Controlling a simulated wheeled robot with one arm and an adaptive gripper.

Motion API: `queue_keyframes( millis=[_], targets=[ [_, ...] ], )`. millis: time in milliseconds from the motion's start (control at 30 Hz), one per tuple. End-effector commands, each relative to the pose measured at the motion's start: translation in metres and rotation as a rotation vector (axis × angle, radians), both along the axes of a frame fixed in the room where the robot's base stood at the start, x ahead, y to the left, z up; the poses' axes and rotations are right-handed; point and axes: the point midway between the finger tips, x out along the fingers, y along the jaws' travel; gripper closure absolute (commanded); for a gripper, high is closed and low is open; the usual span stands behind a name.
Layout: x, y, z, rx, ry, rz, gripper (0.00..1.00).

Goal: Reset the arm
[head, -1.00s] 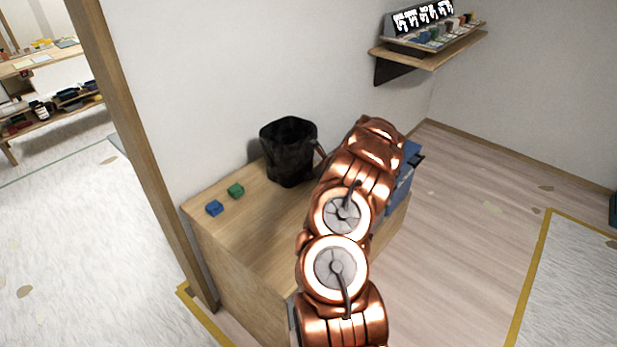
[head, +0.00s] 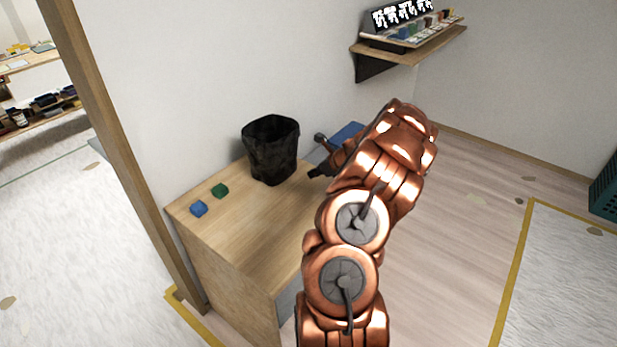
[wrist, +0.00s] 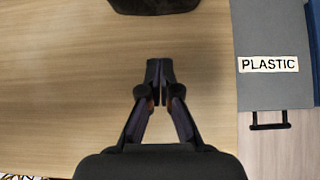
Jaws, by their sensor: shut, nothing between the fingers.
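My copper-coloured arm rises from the bottom of the head view and bends over the right part of the wooden cabinet top (head: 250,225). My gripper (head: 316,173) is small and partly hidden by the arm there, just right of the black bin. In the wrist view my gripper (wrist: 166,92) points at the bare wood, its two dark fingers together and nothing between them. The base of the black bin (wrist: 155,5) shows at the top edge of the wrist view, apart from the fingertips.
A black bin (head: 270,150), a green block (head: 220,190) and a blue block (head: 199,208) stand on the cabinet. A grey box labelled PLASTIC (wrist: 270,30) lies right of my gripper. A wall shelf (head: 410,50) hangs behind. Open floor (head: 455,220) lies at right.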

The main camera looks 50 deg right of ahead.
Motion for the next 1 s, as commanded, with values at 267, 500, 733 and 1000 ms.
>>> queue_keyframes(
  millis=[267,500,733,1000],
  targets=[
    [-0.017,-0.001,0.018,-0.002,-0.001,0.001,1.00],
    [-0.020,-0.001,0.020,-0.001,0.000,0.001,1.00],
    [-0.010,0.014,0.029,-0.020,-0.003,0.055,1.00],
    [0.033,0.137,0.087,-0.169,-0.032,0.477,1.00]
  ],
)
